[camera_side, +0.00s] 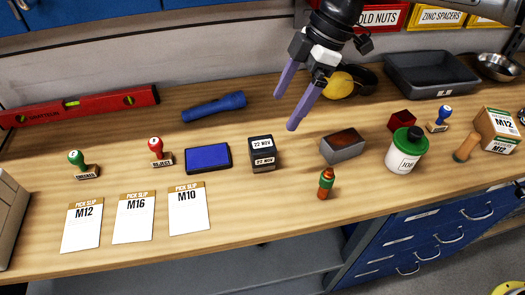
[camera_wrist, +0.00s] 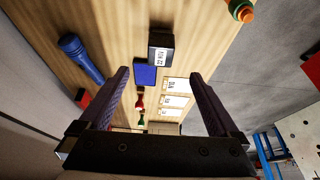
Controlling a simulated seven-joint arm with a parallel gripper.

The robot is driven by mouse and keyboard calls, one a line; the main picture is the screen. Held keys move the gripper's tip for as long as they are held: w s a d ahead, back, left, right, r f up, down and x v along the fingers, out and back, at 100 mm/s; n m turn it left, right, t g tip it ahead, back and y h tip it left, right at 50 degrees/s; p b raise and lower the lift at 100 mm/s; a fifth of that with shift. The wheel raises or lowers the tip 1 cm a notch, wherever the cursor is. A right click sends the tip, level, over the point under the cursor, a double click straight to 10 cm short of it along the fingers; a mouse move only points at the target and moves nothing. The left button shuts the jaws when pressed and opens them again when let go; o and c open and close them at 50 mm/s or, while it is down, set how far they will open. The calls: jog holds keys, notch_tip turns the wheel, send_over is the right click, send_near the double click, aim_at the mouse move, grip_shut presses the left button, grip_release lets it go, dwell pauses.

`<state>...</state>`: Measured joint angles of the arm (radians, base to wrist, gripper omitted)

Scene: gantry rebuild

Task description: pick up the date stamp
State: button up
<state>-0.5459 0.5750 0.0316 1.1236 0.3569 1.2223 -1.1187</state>
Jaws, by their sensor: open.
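The date stamp (camera_side: 262,153) is a small black block with white "22 NOV" labels. It stands on the wooden bench near its middle, just right of a blue ink pad (camera_side: 208,158). My gripper (camera_side: 286,111) is open and empty, with purple fingers. In the side view its fingertips are above and to the right of the stamp, apart from it. In the wrist view the stamp (camera_wrist: 161,48) shows beyond the fingertips of my gripper (camera_wrist: 158,73), roughly between them, with the ink pad (camera_wrist: 145,75) beside it.
A blue flashlight (camera_side: 214,106) lies behind. The reject stamp (camera_side: 158,151) and pick slips (camera_side: 188,211) are left. Bare wood surrounds the stamp's front and right.

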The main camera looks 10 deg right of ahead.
aim_at(265, 143)
jog(key=x, duration=1.3)
jog(key=shift+s, duration=0.1)
jog(key=shift+r, duration=0.1)
jog(key=c, duration=1.5)
jog(key=shift+r, duration=0.1)
